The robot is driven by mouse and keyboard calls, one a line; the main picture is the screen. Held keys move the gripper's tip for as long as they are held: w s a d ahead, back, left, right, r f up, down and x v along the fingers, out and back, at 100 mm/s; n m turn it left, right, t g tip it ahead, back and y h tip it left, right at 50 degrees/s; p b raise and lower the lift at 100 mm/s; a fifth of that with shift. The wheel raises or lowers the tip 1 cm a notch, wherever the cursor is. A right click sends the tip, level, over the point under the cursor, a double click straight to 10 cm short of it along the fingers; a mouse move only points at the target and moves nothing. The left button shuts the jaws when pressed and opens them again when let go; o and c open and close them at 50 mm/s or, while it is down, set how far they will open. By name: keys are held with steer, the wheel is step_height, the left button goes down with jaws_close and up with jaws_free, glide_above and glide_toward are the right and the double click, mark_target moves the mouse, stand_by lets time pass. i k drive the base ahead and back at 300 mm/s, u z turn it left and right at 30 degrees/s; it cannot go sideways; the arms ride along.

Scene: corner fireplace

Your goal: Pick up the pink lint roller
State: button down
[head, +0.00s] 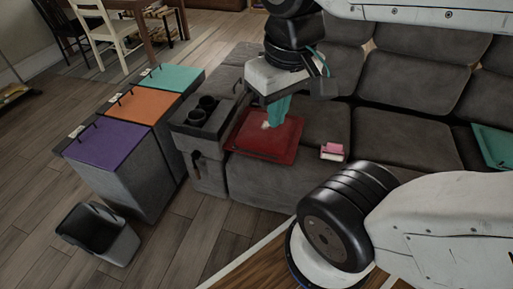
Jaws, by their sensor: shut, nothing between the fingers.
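A small pink and white block-like thing (332,152) lies on the grey sofa seat, right of a red square tray or cushion (258,148). It may be the pink lint roller, but it is too small to be sure. My gripper (275,117) points down over the red square, left of and apart from the pink thing. Its teal fingers look shut with nothing held. A small pale patch (266,125) shows beside the fingertips on the red square; I cannot tell what it is.
The grey sofa (405,125) fills the right and back. A teal cushion (493,144) is at the far right. A console with two cup holders (205,111) stands left of the seat. Lidded bins (110,143) and an open dark bin (97,233) stand on the wooden floor.

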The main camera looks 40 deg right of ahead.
mark_target(332, 152)
steer(key=z, duration=0.45)
steer(key=k, duration=1)
steer(key=u, duration=0.45)
steer(key=i, duration=1.95)
steer(key=z, duration=2.2)
